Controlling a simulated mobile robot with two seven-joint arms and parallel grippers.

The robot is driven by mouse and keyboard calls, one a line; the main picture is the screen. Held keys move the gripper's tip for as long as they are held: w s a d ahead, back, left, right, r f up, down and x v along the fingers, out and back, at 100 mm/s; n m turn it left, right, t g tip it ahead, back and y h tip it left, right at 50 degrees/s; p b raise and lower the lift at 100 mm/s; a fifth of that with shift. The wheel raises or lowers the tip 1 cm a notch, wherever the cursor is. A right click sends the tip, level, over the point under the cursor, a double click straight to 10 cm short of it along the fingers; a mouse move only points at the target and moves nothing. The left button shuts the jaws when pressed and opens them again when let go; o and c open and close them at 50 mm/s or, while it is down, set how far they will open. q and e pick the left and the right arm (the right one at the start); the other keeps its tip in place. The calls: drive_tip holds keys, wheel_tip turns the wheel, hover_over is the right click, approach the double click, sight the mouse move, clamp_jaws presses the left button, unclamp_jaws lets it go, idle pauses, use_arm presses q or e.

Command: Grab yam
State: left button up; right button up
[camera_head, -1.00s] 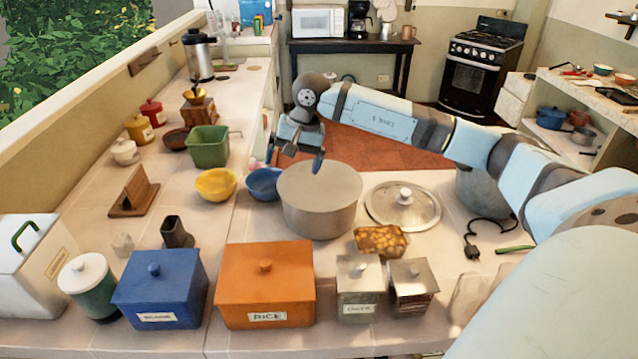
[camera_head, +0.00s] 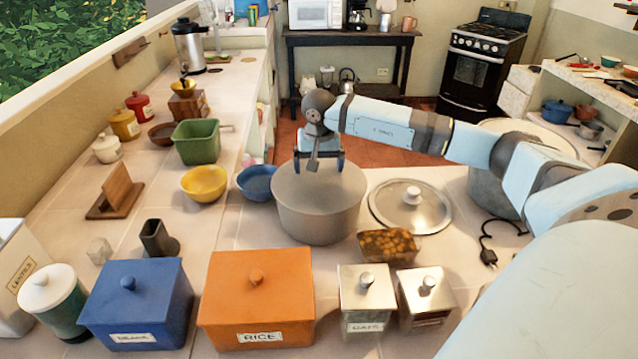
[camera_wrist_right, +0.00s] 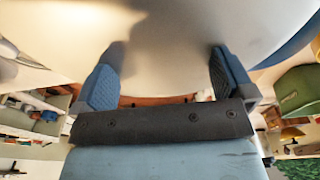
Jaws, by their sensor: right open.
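I cannot make out a yam in either view. A large grey pot (camera_head: 318,215) stands on the counter, and nothing distinct shows in its plain grey top. My right gripper (camera_head: 320,163) is at the pot's far rim, fingers pointing down. In the right wrist view my right gripper (camera_wrist_right: 162,78) is open, with nothing between its two blue fingers. A pale, smooth, out-of-focus surface, apparently the pot (camera_wrist_right: 165,40), fills the top of that view. I cannot tell whether the fingers touch it. My left gripper is not in view.
A metal lid (camera_head: 410,206) lies right of the pot, and a blue bowl (camera_head: 257,183) stands close on its left. A small container of brown lumps (camera_head: 390,246), an orange rice box (camera_head: 257,300) and a blue box (camera_head: 138,306) stand in front. A black cord (camera_head: 488,240) lies at right.

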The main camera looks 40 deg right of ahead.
sight(319, 178)
drive_tip(key=shift+w+d+f+p, duration=0.1)
drive_tip(key=shift+f+p, duration=0.15)
drive_tip(key=shift+f, duration=1.1)
drive_tip(key=shift+d+f+p, duration=0.1)
drive_tip(key=shift+f+p, duration=0.15)
drive_tip(key=shift+f, duration=1.05)
drive_tip(key=c, duration=1)
